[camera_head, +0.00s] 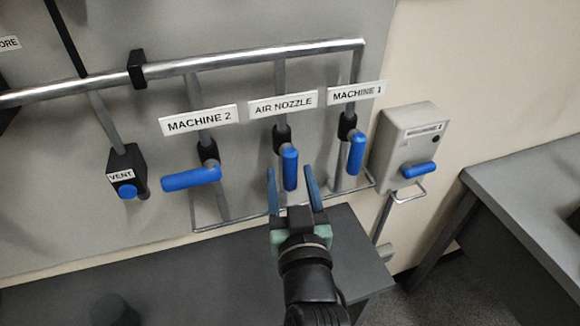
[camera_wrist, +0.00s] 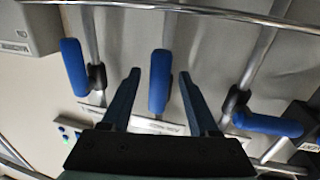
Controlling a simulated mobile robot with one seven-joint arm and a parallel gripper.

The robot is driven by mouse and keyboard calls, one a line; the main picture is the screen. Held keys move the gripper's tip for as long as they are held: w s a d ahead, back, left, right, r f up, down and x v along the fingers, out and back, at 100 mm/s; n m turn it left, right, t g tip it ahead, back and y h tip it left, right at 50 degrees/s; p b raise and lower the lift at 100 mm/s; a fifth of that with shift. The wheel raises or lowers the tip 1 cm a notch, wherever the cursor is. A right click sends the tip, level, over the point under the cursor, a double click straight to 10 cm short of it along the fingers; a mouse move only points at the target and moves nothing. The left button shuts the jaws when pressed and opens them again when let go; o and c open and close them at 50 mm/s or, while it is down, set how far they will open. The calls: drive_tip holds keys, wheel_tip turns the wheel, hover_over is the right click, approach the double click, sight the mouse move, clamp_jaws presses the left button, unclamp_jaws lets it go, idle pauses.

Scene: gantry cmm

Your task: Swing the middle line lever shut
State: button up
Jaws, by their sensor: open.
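The middle lever (camera_head: 290,169) is a blue handle under the AIR NOZZLE label (camera_head: 283,104). It hangs roughly straight down, in line with its pipe. My gripper (camera_head: 291,175) is open, with its two blue fingers on either side of the lower part of the handle in the head view. In the wrist view the middle lever (camera_wrist: 160,82) shows between and beyond the two spread fingertips (camera_wrist: 160,75). The fingers look apart from it; I cannot tell how deep they reach around it.
The MACHINE 2 lever (camera_head: 191,178) lies crosswise to the left. The MACHINE 1 lever (camera_head: 356,152) hangs down close on the right. A VENT knob (camera_head: 127,190) is at far left, a grey box (camera_head: 412,145) at right. A rail (camera_head: 225,223) and dark bench (camera_head: 350,250) lie below.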

drive_tip(key=shift+w+a, duration=0.1)
drive_tip(key=shift+w, duration=0.8)
clamp_jaws()
idle(0.9)
